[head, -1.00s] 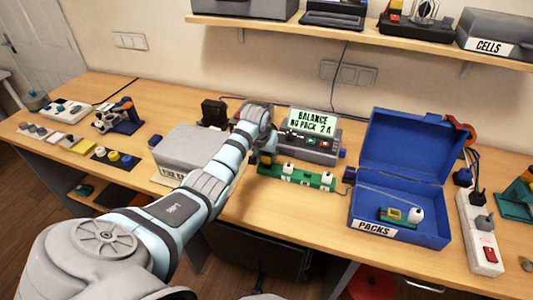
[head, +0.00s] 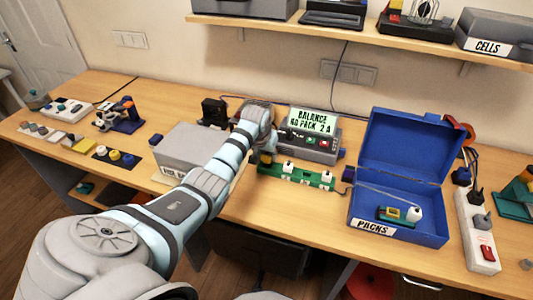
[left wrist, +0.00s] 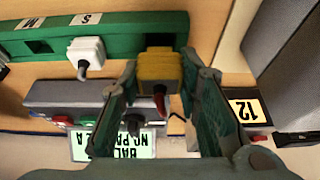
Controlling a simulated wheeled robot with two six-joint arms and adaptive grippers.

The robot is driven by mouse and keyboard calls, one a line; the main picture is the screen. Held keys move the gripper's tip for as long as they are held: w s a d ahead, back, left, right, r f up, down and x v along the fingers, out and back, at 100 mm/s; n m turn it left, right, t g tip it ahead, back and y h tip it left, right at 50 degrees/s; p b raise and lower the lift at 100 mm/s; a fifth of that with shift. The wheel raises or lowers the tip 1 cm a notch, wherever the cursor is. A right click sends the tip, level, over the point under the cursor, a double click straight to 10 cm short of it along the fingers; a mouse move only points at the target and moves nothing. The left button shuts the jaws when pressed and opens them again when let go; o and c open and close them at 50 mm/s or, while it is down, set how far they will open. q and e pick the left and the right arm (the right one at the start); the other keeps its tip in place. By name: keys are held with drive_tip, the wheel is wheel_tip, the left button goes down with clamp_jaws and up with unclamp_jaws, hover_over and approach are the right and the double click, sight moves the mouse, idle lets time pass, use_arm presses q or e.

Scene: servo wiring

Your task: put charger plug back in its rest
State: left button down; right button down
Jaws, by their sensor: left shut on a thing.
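My left gripper (left wrist: 160,85) is shut on a yellow plug (left wrist: 158,66) with a dark red lead. The plug lies at the green rest strip (left wrist: 230,32), over its edge near a slot. I cannot tell whether it is seated or just above. In the head view my left gripper (head: 264,148) is at the left end of the green strip (head: 308,181), partly hidden by my arm. White plugs (head: 288,167) (head: 327,177) sit in the strip; one also shows in the left wrist view (left wrist: 85,54). My right gripper is not in view.
The grey charger (head: 318,148) with a lit screen (head: 312,121) stands just behind the strip. A grey box (head: 188,147) is left of it, under my arm. The open blue packs box (head: 400,235) is at right, beside a white power strip (head: 479,235).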

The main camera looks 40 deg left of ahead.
use_arm(q)
drive_tip(key=shift+f, duration=0.1)
drive_tip(key=shift+f+b, duration=0.3)
drive_tip(key=shift+f, duration=0.05)
drive_tip(key=shift+f+b, duration=0.4)
drive_tip(key=shift+f, duration=0.25)
drive_tip(key=c, duration=1.1)
unclamp_jaws()
drive_tip(key=v, duration=1.2)
